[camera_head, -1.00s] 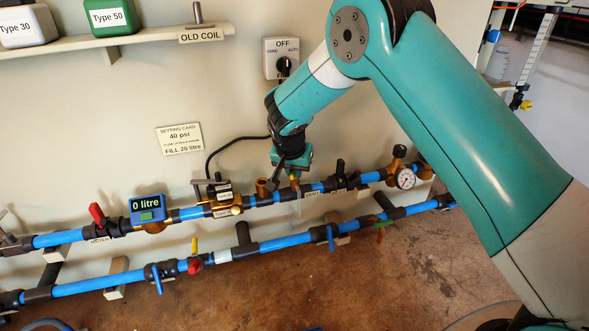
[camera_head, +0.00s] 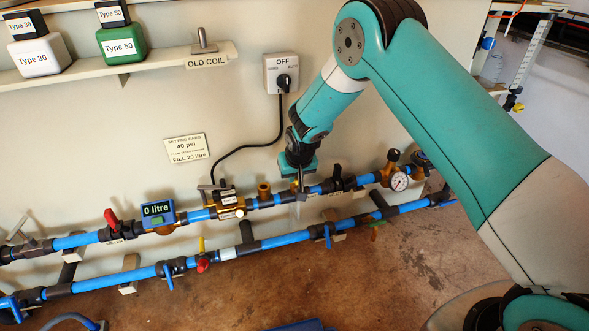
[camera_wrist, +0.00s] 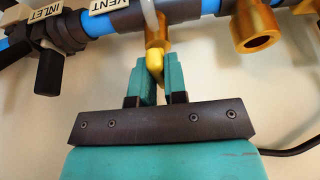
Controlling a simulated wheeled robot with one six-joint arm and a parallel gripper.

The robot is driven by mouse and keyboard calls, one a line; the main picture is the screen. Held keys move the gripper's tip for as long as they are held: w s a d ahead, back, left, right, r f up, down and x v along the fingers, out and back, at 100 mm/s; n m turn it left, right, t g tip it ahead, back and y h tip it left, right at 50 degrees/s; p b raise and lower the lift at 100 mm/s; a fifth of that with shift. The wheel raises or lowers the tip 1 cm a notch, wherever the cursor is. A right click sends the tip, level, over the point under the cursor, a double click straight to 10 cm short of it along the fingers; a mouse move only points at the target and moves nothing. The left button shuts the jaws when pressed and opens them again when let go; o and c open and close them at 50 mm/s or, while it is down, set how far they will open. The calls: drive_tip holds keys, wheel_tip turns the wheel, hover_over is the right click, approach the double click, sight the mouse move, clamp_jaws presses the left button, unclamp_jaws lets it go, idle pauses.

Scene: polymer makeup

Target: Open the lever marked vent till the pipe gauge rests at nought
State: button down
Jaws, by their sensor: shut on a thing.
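The vent lever (camera_wrist: 155,66) is a small yellow handle on a brass valve under the blue pipe, by the VENT label (camera_wrist: 108,5) in the wrist view. My gripper (camera_wrist: 160,84) has its teal fingers on either side of the lever and is shut on it. In the head view my gripper (camera_head: 301,188) is at the upper pipe and hides most of the valve. The pipe gauge (camera_head: 400,181) is a round white dial to the right on the same pipe. Its needle is too small to read.
An INLET label (camera_wrist: 45,10) and black handle (camera_wrist: 49,70) are left of the vent in the wrist view. An open brass port (camera_wrist: 258,40) is to the right. A blue meter (camera_head: 157,212) reads 0 litre. A second pipe (camera_head: 285,240) runs below.

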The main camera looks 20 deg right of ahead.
idle(0.4)
drive_tip(key=c, duration=1.2)
unclamp_jaws()
drive_tip(key=shift+o, duration=0.2)
drive_tip(key=p+v, duration=0.7)
drive_tip(key=v, duration=1)
drive_tip(key=shift+r, duration=0.25)
